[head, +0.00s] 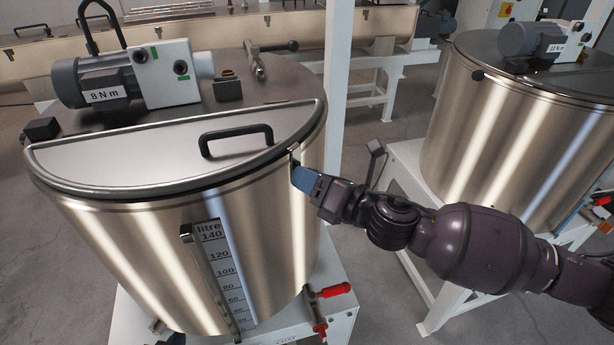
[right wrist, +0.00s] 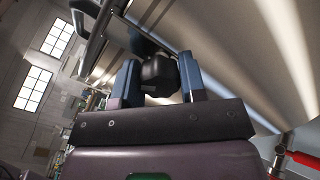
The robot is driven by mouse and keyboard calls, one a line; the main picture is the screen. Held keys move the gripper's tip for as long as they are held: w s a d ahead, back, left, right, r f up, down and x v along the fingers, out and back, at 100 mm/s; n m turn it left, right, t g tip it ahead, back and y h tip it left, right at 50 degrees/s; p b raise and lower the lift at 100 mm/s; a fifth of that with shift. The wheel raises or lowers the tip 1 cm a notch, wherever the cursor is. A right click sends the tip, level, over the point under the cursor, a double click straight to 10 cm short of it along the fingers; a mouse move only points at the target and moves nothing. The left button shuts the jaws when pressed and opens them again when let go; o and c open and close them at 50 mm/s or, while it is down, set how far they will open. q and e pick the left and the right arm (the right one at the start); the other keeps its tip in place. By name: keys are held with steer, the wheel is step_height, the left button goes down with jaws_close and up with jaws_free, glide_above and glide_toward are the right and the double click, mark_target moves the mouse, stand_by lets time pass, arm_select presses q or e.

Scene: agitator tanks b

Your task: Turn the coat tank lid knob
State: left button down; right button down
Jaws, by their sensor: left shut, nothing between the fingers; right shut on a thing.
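The coat tank (head: 150,250) is the large steel drum at the left in the head view, with a litre scale on its front. Its half-round front lid (head: 130,155) lies closed, with a black handle (head: 236,140) on it. My right gripper (head: 302,176) is at the tank's right rim, by the lid's right corner. In the right wrist view the dark, faceted lid knob (right wrist: 160,76) sits between its two blue fingers, which are shut on it. In the head view the knob is hidden behind the fingers. My left gripper is not in view.
A motor (head: 100,80) marked 8 N m sits on the tank's fixed rear cover. A white post (head: 336,80) stands behind my right gripper. A second steel tank (head: 500,140) stands at the right. A red-handled valve (head: 330,291) is low on the coat tank.

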steer(key=m, duration=0.8)
steer(key=shift+m, duration=0.6)
steer(key=shift+c, duration=1.8)
jaws_free()
